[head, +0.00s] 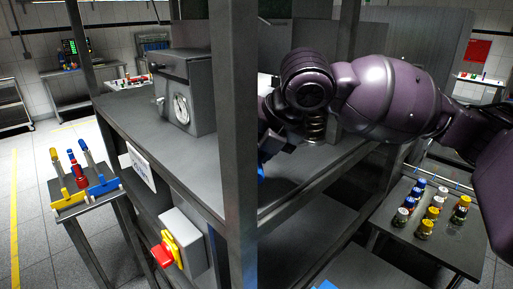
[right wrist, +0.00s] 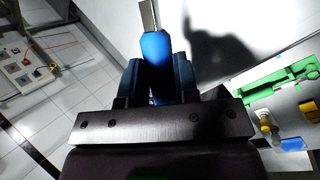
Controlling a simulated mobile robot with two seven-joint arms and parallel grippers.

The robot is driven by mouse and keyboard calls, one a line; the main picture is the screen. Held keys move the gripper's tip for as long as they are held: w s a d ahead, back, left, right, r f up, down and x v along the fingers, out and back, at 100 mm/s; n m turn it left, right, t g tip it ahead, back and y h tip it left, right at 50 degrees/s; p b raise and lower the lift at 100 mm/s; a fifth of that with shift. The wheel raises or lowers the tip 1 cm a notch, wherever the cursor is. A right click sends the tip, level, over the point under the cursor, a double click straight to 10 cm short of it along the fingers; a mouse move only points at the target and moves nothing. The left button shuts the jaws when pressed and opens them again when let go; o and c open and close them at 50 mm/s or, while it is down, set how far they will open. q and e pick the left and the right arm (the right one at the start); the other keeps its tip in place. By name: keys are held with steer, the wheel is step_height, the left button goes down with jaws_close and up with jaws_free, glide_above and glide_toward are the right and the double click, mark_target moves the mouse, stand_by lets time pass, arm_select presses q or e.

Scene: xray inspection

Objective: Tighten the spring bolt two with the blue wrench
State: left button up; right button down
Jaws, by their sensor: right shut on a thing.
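My right arm comes in from the right in the head view and reaches into the metal frame. Its gripper (head: 270,146) is partly hidden behind the frame post. In the right wrist view my right gripper (right wrist: 157,85) is shut on the blue handle of the wrench (right wrist: 156,50), whose metal shaft points away from the gripper. The wrench's far end is out of view. A coiled spring (head: 315,128) shows just below my right wrist in the head view. I cannot tell which spring bolt it is, or whether the wrench touches any bolt. My left gripper is not in view.
A thick post (head: 233,150) stands close by my right gripper. A grey box with a dial (head: 187,92) sits on the shelf at left. A red emergency button (head: 162,255) is below. A tool stand (head: 110,195) is at left, a table with several small jars (head: 455,245) at right.

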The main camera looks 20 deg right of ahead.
steer(key=shift+r, duration=0.75)
stand_by(1.1)
steer(key=shift+r, duration=1.95)
